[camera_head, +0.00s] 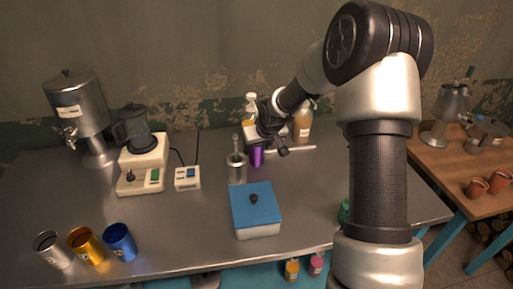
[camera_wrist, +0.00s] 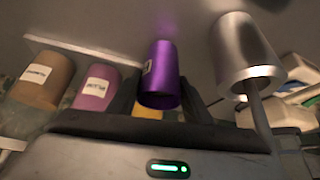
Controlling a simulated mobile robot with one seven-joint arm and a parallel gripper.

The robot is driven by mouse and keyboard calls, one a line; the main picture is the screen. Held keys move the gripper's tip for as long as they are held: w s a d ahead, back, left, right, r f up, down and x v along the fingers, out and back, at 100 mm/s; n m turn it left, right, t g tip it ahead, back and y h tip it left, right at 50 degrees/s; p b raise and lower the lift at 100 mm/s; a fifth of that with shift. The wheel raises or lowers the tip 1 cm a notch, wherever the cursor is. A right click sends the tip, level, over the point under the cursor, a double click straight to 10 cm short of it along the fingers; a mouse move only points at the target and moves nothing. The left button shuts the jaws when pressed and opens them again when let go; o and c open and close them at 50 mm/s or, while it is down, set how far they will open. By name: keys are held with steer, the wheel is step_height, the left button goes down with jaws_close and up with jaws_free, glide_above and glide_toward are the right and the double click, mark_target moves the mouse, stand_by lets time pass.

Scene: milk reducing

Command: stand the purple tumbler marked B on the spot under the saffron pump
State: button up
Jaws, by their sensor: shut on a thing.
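My gripper (camera_head: 266,143) is shut on the purple tumbler (camera_head: 257,156), at the back of the metal table near the pump bottles. In the wrist view the purple tumbler (camera_wrist: 160,72) sits between the two dark fingers (camera_wrist: 160,103); a white label shows on its side, its letter unreadable. A yellow pump bottle (camera_wrist: 148,112), possibly the saffron one, shows only partly behind the tumbler. Brown (camera_wrist: 42,80) and pink (camera_wrist: 97,88) pump bottles stand beside it, their labels too small to read. The spot under the saffron pump cannot be made out. I cannot tell whether the tumbler touches the table.
A metal cylinder with a long utensil (camera_head: 237,170) stands close left of the tumbler. A blue-lidded box (camera_head: 256,209) is in front. A pale strip (camera_head: 290,149) runs before the bottles. Silver (camera_head: 53,250), gold (camera_head: 86,245) and blue (camera_head: 120,242) tumblers stand front left.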

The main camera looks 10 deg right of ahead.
steer(key=shift+f, duration=0.15)
steer(key=o, duration=1.3)
steer(key=shift+s+r, duration=0.1)
steer(key=shift+r, duration=0.35)
steer(key=p+v, duration=0.1)
steer(key=v, duration=1)
steer(key=shift+s+p, duration=0.2)
steer(key=shift+p, duration=0.2)
steer(key=shift+d+r, duration=0.1)
